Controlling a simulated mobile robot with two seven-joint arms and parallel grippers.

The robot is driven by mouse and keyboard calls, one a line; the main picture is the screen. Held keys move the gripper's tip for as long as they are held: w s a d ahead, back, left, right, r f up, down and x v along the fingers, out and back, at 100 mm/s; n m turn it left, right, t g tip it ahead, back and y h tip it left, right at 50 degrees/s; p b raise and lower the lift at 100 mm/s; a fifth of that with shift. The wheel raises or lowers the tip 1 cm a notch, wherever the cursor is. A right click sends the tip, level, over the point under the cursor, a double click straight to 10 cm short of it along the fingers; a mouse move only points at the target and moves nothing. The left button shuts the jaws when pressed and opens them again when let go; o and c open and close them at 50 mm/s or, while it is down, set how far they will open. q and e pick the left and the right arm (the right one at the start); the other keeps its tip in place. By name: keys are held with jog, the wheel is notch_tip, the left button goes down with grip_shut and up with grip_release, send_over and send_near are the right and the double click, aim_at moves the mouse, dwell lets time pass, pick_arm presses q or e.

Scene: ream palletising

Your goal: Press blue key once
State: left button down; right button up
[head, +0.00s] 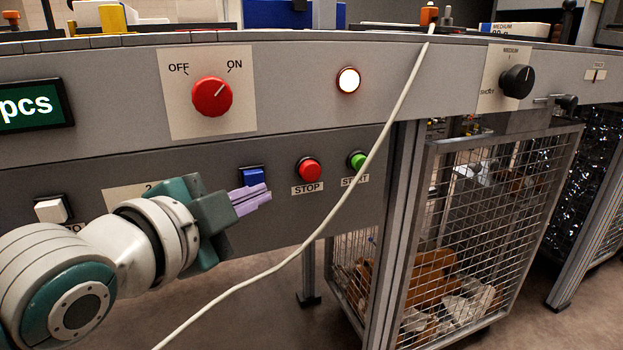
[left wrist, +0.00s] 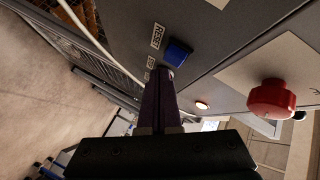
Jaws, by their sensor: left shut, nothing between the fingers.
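The blue key (head: 253,176) is a square button in a dark frame on the lower grey panel in the head view. It also shows near the top middle of the left wrist view (left wrist: 178,52), beside a white label. My left gripper (head: 266,194) has its purple fingers shut and empty, with the tips just below and in front of the blue key. In the left wrist view the fingers (left wrist: 161,75) end close to the key's lower left edge. I cannot tell whether they touch it. My right gripper is not in view.
A red STOP button (head: 309,170) and green START button (head: 357,160) sit right of the key, a white key (head: 51,210) to the left. A red OFF/ON knob (head: 211,96) is above. A pale cable (head: 330,213) hangs across the front. A wire cage (head: 475,230) stands at right.

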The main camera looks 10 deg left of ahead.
pick_arm(q)
jog(key=shift+w+a, duration=0.1)
jog(key=shift+w, duration=0.1)
dwell(0.6)
jog(key=shift+w+a, duration=0.15)
jog(key=shift+w, duration=0.05)
jog(key=shift+w+a, duration=0.25)
jog(key=shift+w, duration=0.1)
dwell(0.8)
dwell(0.3)
jog(key=shift+s+d+p, duration=0.5)
jog(key=shift+s+p, duration=0.15)
jog(key=shift+s, duration=0.05)
jog(key=s+d, duration=0.1)
jog(key=s+d+p, duration=0.1)
jog(key=s+p, duration=0.1)
jog(key=s, duration=0.1)
jog(key=shift+s+d, duration=0.1)
jog(key=shift+d, duration=0.3)
